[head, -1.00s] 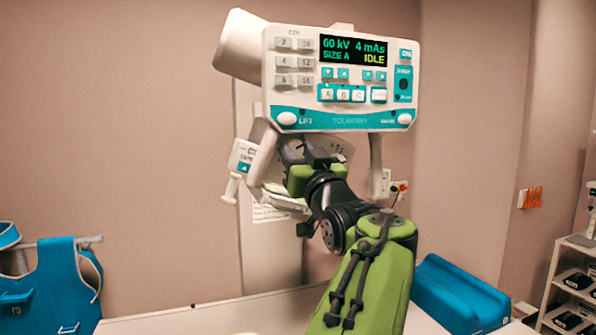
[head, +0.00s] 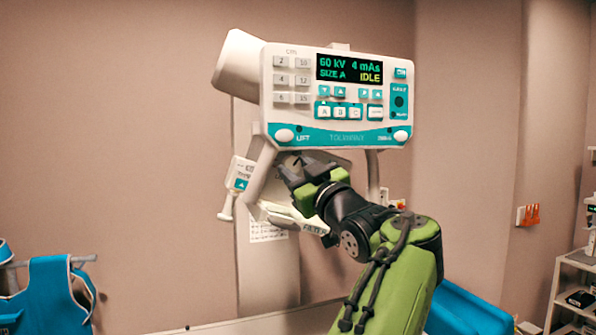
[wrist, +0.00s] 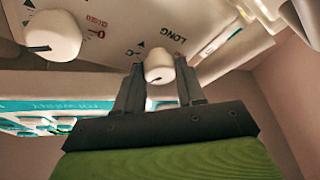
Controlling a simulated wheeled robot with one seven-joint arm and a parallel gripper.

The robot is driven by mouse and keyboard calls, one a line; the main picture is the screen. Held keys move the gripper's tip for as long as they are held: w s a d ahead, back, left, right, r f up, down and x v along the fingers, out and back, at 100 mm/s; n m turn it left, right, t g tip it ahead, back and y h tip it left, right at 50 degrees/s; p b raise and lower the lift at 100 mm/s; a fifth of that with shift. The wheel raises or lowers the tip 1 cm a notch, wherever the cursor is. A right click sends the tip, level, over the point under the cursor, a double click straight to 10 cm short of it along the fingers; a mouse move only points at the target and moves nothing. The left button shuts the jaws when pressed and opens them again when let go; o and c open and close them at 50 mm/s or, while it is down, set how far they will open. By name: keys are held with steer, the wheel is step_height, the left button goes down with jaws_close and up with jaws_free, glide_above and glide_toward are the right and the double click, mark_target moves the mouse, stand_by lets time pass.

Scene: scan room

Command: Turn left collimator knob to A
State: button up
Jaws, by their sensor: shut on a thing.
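The collimator head hangs under the white and teal control console (head: 338,138). In the wrist view a pale round knob (wrist: 159,65) with a dark pointer line sits beside the label LONG and a small black triangle. My gripper (wrist: 160,80) has its two dark fingers on either side of this knob and is shut on it. A second pale knob (wrist: 52,36), with its own pointer line and red marking, is at the upper left of that view, apart from the fingers. In the head view my gripper (head: 293,172) is just below the console's left part, and it hides the knob.
The console display (head: 350,69) reads 60 kV, 4 mAs, SIZE A, IDLE. A white hand switch (head: 236,186) hangs left of my gripper. A blue apron (head: 58,292) hangs at the lower left. A shelf (head: 565,278) stands at the right.

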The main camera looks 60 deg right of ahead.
steer(key=shift+f, duration=0.1)
steer(key=o, duration=0.8)
steer(key=shift+w+d, duration=0.1)
steer(key=shift+w, duration=0.05)
steer(key=shift+c, duration=0.2)
steer(key=b+v, duration=1.1)
steer(key=v, duration=0.4)
steer(key=shift+s+a+b, duration=0.2)
steer(key=shift+s+b, duration=0.05)
steer(key=shift+b, duration=0.15)
